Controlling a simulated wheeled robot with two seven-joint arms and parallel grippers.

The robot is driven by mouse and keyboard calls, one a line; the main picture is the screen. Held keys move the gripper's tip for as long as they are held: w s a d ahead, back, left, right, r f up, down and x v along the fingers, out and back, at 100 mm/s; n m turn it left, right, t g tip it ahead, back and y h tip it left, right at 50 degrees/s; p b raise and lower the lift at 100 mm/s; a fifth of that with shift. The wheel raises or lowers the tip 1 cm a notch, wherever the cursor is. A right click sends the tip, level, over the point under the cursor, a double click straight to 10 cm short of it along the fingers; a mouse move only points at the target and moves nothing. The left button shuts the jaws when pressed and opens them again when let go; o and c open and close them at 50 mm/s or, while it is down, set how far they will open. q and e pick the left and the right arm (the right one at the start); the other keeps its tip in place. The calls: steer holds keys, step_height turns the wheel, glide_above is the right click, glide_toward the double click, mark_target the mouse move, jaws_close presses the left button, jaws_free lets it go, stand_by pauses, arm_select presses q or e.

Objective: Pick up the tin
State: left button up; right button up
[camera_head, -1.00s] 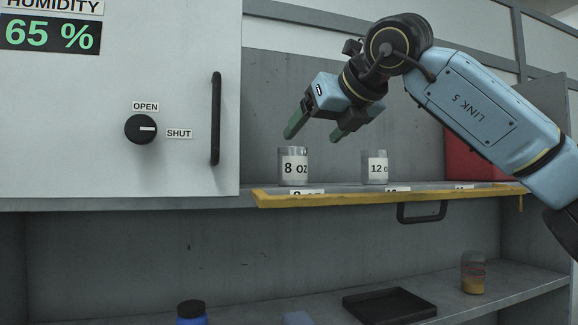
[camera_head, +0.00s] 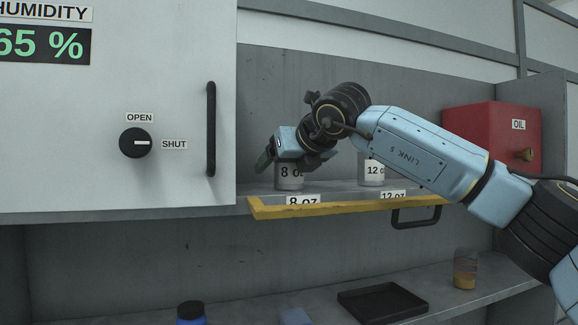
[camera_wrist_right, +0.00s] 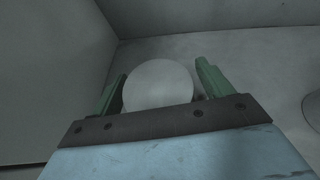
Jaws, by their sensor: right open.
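A grey tin labelled 8 OZ (camera_head: 290,181) stands upright on the shelf behind its 8 oz tag. A second tin labelled 12 oz (camera_head: 371,177) stands to its right, partly covered by my arm. My right gripper (camera_head: 286,163) is open and low over the 8 oz tin, hiding its top. In the right wrist view, the round pale top of a tin (camera_wrist_right: 158,82) lies between the two green fingers of the right gripper (camera_wrist_right: 160,90). I cannot tell whether the fingers touch it. My left gripper is not in view.
A yellow shelf edge (camera_head: 345,207) with size tags runs in front of the tins, a black handle (camera_head: 416,218) below. A cabinet door (camera_head: 180,80) stands left. A red oil box (camera_head: 480,130) is at right. A black tray (camera_head: 382,303) and blue jar (camera_head: 190,314) are below.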

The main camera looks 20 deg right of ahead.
steer(key=c, duration=1.1)
steer(key=shift+r, duration=0.1)
